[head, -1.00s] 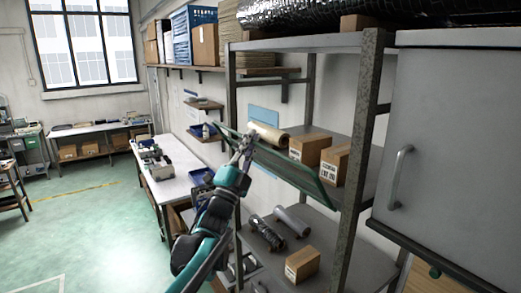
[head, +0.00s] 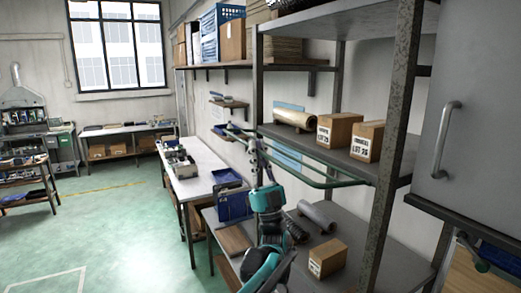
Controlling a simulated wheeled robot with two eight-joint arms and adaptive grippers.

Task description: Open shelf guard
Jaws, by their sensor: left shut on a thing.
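The shelf guard (head: 318,185) is a clear panel with a thin green frame, sticking out in front of the middle shelf (head: 380,168) of the metal rack. It looks close to level, and the shelf shows through and above it. My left gripper (head: 250,143) is shut on the guard's frame near its left end, with the arm reaching up from below. A small dark and teal part at the lower right edge looks like my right gripper (head: 472,250); its fingers are not clear.
Two cartons (head: 338,130) and a tan roll (head: 294,119) sit on the middle shelf. The lower shelf holds a grey roll (head: 316,216) and a carton (head: 327,258). A grey cabinet with a handle (head: 445,140) stands close on the right.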

